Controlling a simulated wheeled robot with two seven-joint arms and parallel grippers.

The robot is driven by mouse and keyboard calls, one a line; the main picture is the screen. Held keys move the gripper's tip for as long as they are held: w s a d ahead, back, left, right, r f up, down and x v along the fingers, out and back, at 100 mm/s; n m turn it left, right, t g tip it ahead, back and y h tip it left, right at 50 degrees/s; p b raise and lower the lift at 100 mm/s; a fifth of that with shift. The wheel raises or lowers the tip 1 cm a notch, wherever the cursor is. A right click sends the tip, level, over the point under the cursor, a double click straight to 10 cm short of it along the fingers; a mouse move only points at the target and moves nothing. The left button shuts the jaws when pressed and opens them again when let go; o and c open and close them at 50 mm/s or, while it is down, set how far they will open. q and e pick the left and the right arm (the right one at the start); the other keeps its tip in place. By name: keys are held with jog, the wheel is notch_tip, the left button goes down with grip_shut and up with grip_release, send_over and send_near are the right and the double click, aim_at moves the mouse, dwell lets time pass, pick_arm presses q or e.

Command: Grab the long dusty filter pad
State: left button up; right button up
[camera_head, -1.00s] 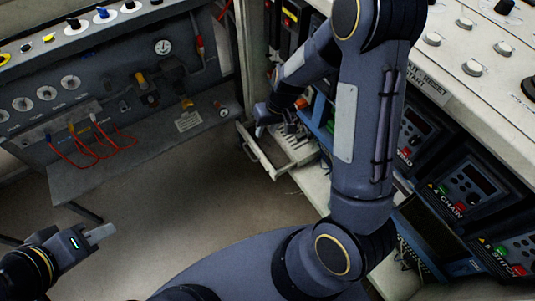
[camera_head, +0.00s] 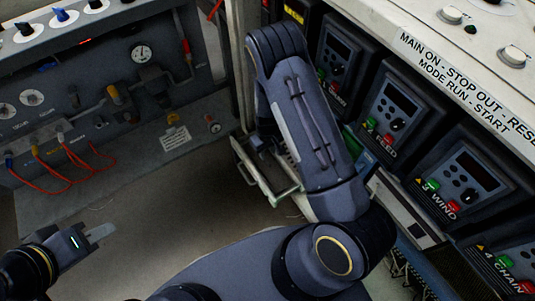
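I cannot make out a long dusty filter pad for certain. A pulled-out drawer or tray (camera_head: 240,152) with a pale frame stands low at the foot of the right-hand cabinet. Some pale slotted contents show in it, partly covered by my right arm. My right gripper (camera_head: 264,142) is at the drawer, mostly hidden by its own arm, so its fingers do not show clearly. My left gripper (camera_head: 100,233) is at lower left over bare floor, far from the drawer. Its pale fingers overlap in this view, and nothing shows in them.
Control modules marked FEED (camera_head: 393,103) and WIND (camera_head: 465,180) line the right cabinet under a white switch panel (camera_head: 455,55). A grey panel with gauges (camera_head: 140,52) and red hoses (camera_head: 50,166) stands at left. The floor (camera_head: 150,225) between is clear.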

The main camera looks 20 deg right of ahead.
aim_at(267, 161)
notch_tip(267, 161, down, 2)
jog(key=shift+w+f+b, duration=0.1)
jog(key=shift+b, duration=0.25)
jog(key=f+b, duration=0.2)
jog(key=f, duration=0.3)
jog(key=shift+w+d+f+b, duration=0.1)
jog(key=shift+w+f+b, duration=0.2)
jog(key=shift+b, duration=0.1)
jog(key=shift+r, duration=0.15)
grip_shut()
